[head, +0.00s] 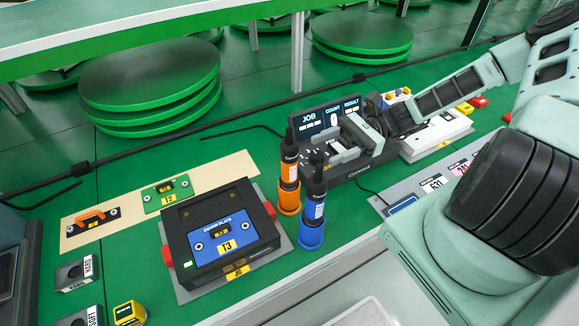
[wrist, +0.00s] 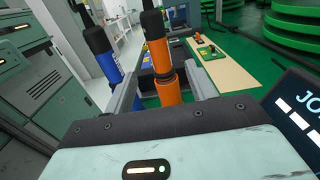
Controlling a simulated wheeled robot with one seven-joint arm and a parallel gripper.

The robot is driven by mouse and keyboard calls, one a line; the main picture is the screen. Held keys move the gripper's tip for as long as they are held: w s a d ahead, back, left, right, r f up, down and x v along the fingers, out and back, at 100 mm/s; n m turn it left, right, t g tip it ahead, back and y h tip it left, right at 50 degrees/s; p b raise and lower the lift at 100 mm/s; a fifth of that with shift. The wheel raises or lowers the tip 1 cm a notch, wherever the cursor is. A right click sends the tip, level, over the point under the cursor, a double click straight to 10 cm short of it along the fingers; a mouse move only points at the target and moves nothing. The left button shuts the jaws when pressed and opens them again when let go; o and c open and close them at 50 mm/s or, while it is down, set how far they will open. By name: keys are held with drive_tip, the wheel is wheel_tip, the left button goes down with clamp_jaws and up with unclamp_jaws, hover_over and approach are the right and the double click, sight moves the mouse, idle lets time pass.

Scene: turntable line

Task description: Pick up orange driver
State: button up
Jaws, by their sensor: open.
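The orange driver (head: 289,190) stands upright with a black top on the green bench, behind the blue driver (head: 313,212). My gripper (head: 338,150) is right of both drivers, its jaws pointing left toward the orange one. In the wrist view my gripper (wrist: 165,82) is open, and the orange driver (wrist: 168,92) shows between its two fingers, with no clear contact. The blue driver (wrist: 102,55) is left of the left finger there. The lower end of the orange driver is hidden by my gripper body in the wrist view.
A black fixture (head: 180,240) with a blue cover plate is left of the drivers. A beige board (head: 160,192) with parts lies behind it. A JOB display (head: 318,118) stands close behind my gripper. A grey panel (head: 405,195) lies on the right.

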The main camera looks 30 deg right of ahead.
sight(289, 164)
drive_tip(key=a+p, duration=0.2)
drive_tip(key=a, duration=0.8)
drive_tip(key=shift+s, duration=0.15)
drive_tip(key=shift+a, duration=0.35)
clamp_jaws()
drive_tip(key=shift+r, duration=0.1)
